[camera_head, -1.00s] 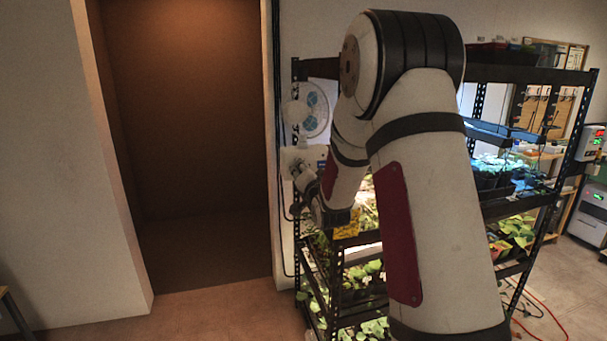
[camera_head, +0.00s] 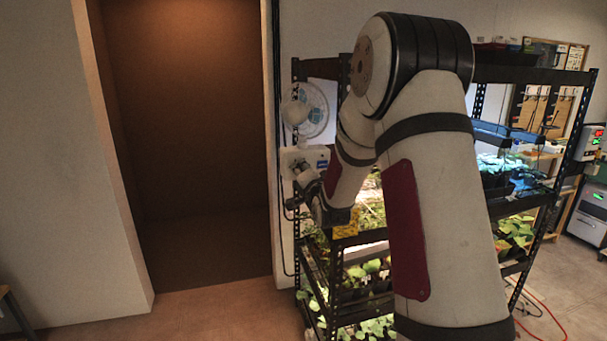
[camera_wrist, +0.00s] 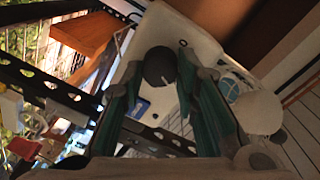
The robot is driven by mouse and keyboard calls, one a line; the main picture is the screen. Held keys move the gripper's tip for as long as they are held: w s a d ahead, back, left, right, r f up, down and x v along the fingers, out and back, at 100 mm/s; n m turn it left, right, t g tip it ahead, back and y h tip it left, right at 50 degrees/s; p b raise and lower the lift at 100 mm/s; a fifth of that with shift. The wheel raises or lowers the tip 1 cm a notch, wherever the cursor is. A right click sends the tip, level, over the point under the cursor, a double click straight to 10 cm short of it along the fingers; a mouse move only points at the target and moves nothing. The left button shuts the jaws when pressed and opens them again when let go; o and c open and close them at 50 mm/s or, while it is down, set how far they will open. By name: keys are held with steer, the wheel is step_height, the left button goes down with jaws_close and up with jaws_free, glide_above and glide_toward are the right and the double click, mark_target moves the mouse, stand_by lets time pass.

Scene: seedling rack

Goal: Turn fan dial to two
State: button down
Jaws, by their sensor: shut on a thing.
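The fan dial (camera_wrist: 158,66) is a dark round knob with a short white mark, on the white control box (camera_wrist: 190,32) in the wrist view. My gripper (camera_wrist: 160,60) has its green-lined fingers on either side of the dial and is shut on it. I cannot read which number the mark points at. In the head view, the white control box (camera_head: 318,157) with a blue label is on the rack's left side, and my gripper (camera_head: 297,178) is against its front. The fan (camera_head: 316,108) is above the box, partly hidden by its white body.
The black metal rack (camera_head: 531,75) holds seedlings under lights, and my arm hides part of it. A yellow tag (camera_head: 346,226) is near the gripper. A cable runs down the wall edge at left. A brown recess (camera_head: 190,130) and bare floor are left of the rack.

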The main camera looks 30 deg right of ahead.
steer(key=c, duration=1.2)
jaws_free()
steer(key=shift+c, duration=0.2)
steer(key=v, duration=1.2)
steer(key=shift+r, duration=0.1)
steer(key=s+a+r+n+g+y, duration=0.2)
steer(key=a+n+g, duration=0.15)
steer(key=a, duration=0.25)
steer(key=s+a+n+g+y, duration=0.1)
steer(key=s+a+n, duration=0.3)
steer(key=s, duration=0.5)
steer(key=s+a+n+g+y, duration=0.1)
steer(key=s+a+n+g, duration=0.3)
steer(key=s, duration=0.5)
steer(key=s+a+r+n+g+y, duration=0.1)
steer(key=s+a+n+g, duration=0.2)
steer(key=s+a, duration=0.3)
steer(key=s+n, duration=0.1)
steer(key=s, duration=0.2)
steer(key=shift+a, duration=0.35)
